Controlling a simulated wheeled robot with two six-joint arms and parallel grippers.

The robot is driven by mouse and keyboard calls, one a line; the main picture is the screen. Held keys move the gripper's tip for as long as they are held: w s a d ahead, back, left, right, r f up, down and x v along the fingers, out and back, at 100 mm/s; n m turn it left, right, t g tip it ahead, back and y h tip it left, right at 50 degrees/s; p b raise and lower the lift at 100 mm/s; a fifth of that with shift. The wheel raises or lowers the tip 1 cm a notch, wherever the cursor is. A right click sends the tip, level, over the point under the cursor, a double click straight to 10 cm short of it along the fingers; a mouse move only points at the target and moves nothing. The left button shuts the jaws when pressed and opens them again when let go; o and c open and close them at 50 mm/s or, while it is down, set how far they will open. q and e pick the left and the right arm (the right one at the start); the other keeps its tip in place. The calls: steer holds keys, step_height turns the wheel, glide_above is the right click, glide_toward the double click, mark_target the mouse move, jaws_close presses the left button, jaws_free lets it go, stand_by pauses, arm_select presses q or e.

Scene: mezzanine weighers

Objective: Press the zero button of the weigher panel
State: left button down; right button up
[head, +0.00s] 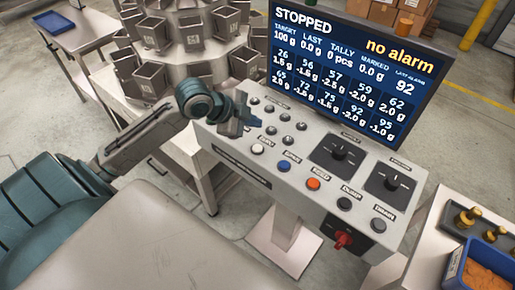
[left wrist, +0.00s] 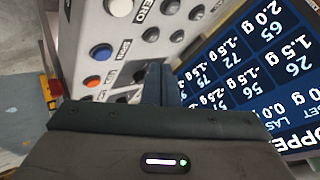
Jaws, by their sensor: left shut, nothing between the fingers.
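The weigher panel (head: 225,150) is a light grey sloped console with a row of coloured buttons along its front. The white button (head: 257,149) is at the left end of that row; in the left wrist view the white button (left wrist: 118,7) sits at the top edge with a label that reads like ZERO. My left gripper (head: 245,122) is shut and empty over the panel's left end, up and left of the white button in the head view. In the left wrist view its fingers (left wrist: 163,82) point at the panel. I cannot tell whether they touch it. My right gripper is not in view.
A blue button (head: 284,166), an orange button (head: 313,183) and dark buttons continue the row. Several small dark knobs sit behind it. The screen (head: 350,75) reads STOPPED and rises behind the panel. A red switch (head: 343,240) is on the front. Weigher buckets (head: 150,80) stand behind left.

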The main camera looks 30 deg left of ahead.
arm_select(q)
steer(key=b, duration=0.4)
glide_above(254, 148)
step_height(254, 148, down, 6)
steer(key=shift+s+r, duration=0.1)
steer(key=shift+r, duration=0.05)
steer(key=shift+f+b, duration=0.65)
steer(key=shift+f, duration=0.2)
steer(key=shift+f, duration=0.15)
stand_by(0.8)
steer(key=shift+f, duration=0.25)
steer(key=shift+f+b, duration=0.45)
stand_by(0.6)
steer(key=shift+r, duration=0.15)
steer(key=shift+r+p, duration=0.75)
steer(key=shift+p, duration=0.05)
